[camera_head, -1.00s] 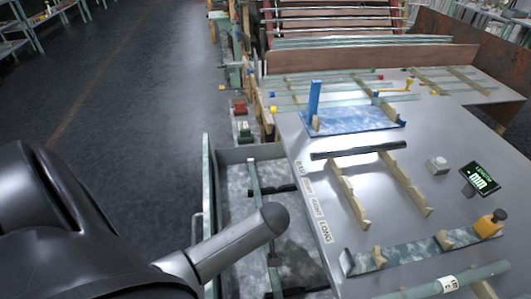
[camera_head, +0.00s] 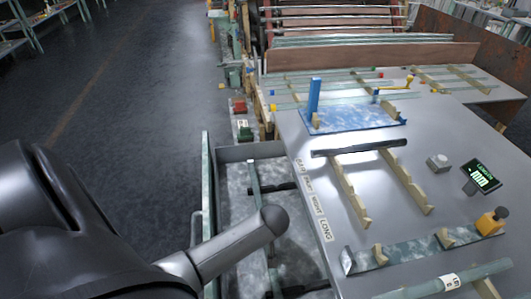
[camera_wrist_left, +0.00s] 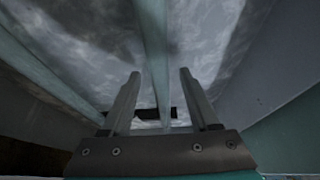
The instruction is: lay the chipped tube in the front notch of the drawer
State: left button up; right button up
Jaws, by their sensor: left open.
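The open drawer (camera_head: 237,153) is at the lower middle of the head view, with a mottled grey floor. A thin greenish tube (camera_head: 254,178) lies lengthwise in it, across dark supports (camera_head: 281,187). I cannot make out a chip or which notch it is in. In the left wrist view the tube (camera_wrist_left: 154,55) runs between the two fingers of my left gripper (camera_wrist_left: 158,78), which are apart on either side of it. A dark support (camera_wrist_left: 155,113) shows beyond the fingers. In the head view my arm hides this gripper. My right gripper is not in view.
On the grey table right of the drawer are wooden notched rails (camera_head: 350,190), a black bar (camera_head: 360,147), a blue stand (camera_head: 350,118), a display (camera_head: 481,177) and a tagged tube (camera_head: 425,289). A label strip (camera_head: 313,200) follows the table edge. Floor on the left is clear.

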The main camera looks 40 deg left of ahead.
pick_arm(q)
jog(key=shift+s+d+r+p, duration=0.1)
jog(key=shift+r+p, duration=0.2)
jog(key=shift+r, duration=0.25)
jog(key=p+v, duration=0.4)
jog(key=v, duration=0.7)
jog(key=shift+p, duration=0.4)
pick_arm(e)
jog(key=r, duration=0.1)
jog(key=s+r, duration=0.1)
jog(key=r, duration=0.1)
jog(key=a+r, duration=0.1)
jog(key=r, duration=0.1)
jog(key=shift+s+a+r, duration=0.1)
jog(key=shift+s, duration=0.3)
pick_arm(q)
jog(key=shift+r, duration=0.15)
